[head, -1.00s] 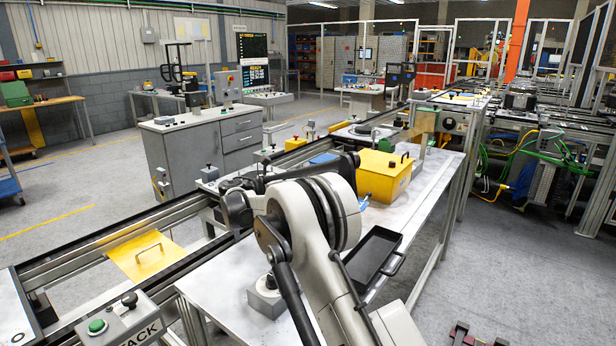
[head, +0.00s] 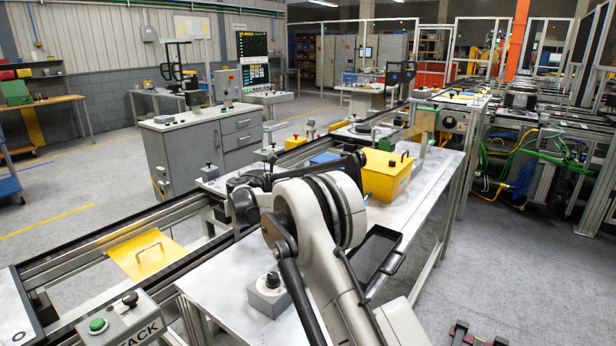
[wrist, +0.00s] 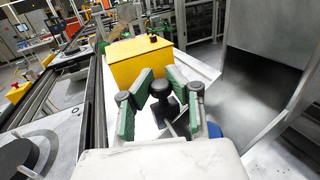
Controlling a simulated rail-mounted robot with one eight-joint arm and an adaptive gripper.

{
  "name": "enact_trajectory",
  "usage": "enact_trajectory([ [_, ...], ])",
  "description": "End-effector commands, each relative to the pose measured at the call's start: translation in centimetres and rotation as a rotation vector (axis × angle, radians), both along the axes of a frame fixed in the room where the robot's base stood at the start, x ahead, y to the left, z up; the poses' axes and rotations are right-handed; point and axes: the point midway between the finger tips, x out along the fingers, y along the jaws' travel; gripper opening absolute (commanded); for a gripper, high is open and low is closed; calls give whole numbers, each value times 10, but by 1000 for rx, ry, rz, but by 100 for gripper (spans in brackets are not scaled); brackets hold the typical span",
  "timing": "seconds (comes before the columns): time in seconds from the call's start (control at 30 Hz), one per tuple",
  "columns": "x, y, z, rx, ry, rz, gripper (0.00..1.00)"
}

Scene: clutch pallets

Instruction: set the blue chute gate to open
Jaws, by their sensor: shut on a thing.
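In the wrist view, my gripper (wrist: 158,108) has its green-padded fingers around a black round knob (wrist: 160,88) on a dark stem and is shut on it. A small piece of blue (wrist: 214,130) shows beside the right finger; most of it is hidden, so I cannot tell how the gate is set. A grey metal chute-like form (wrist: 262,85) with a sloping side wall fills the right of the wrist view.
A yellow box (head: 388,178) with a black handle stands on the white table (head: 225,290), just beyond the gripper; it also shows in the wrist view (wrist: 140,64). A black tray (head: 372,254) and a grey knob box (head: 270,295) lie near my arm. A conveyor rail runs along the left.

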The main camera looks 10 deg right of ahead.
Motion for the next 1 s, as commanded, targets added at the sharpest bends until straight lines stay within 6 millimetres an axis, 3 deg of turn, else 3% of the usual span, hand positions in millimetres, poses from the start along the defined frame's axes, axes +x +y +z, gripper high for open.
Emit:
enact_trajectory([
  [0.23, 5, -7, -1, 0, 0, -2, 0],
  [0.6, 52, -58, -1, 0, 0, -1, 0],
  [0.93, 56, -62, 1, -1, 0, 2, 0],
  [0.97, 56, -62, 1, -1, 0, 3, 13],
  [1.0, 56, -61, 1, -1, 0, 3, 18],
])
